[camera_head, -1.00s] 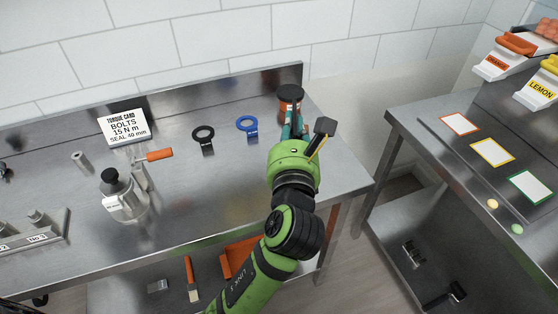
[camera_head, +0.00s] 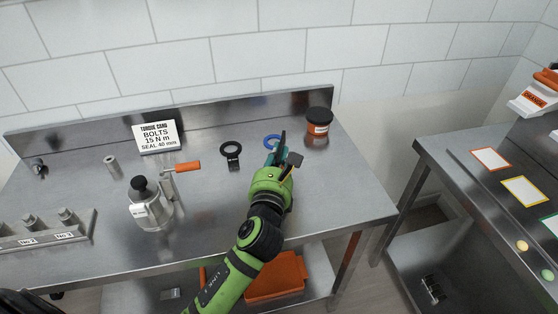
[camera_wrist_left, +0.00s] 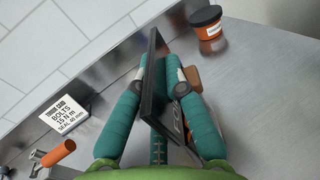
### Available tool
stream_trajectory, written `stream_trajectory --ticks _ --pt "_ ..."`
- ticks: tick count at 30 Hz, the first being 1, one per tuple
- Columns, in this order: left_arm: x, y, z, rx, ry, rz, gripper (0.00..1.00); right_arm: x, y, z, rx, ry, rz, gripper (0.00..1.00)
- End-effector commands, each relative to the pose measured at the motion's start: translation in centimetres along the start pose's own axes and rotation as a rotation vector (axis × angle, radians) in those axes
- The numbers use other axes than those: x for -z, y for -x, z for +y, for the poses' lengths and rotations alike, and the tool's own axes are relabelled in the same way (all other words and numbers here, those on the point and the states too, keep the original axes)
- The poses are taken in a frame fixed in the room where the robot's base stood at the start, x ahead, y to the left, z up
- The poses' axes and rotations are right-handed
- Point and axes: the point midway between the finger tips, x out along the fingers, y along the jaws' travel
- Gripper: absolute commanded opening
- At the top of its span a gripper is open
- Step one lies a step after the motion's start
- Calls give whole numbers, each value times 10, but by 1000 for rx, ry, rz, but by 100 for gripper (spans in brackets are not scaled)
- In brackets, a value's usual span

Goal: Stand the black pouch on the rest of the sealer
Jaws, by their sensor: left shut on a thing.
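My left gripper (camera_head: 279,150) is shut on a thin, flat black thing, which I take to be the black pouch (camera_head: 283,143). In the left wrist view the black pouch (camera_wrist_left: 152,85) stands on edge between the two teal fingers (camera_wrist_left: 160,75), tilted, with pale lettering partly hidden low on its right face. My right gripper is not in view.
An orange jar with black lid (camera_head: 318,122) stands right of the gripper. A black ring tool (camera_head: 231,152), a steel pot (camera_head: 150,208), an orange handle (camera_head: 187,166) and a torque card (camera_head: 157,136) are left. Bare bench (camera_head: 335,195) lies to the right.

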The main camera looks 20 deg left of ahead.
Motion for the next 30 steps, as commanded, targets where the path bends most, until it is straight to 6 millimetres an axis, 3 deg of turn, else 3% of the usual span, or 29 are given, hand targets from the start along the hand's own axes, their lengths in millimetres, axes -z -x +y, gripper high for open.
stream_trajectory --ticks 3,16,17,18,30 --pt "17 0 0 -1 0 1 0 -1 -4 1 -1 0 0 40" --pt "23 0 0 0 -1 -2 0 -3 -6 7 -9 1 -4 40" --pt "22 0 0 0 -1 -2 23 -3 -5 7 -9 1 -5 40" --pt "22 0 0 0 -1 -1 35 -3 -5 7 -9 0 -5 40" --pt "18 1 0 0 0 -1 35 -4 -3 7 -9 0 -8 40"
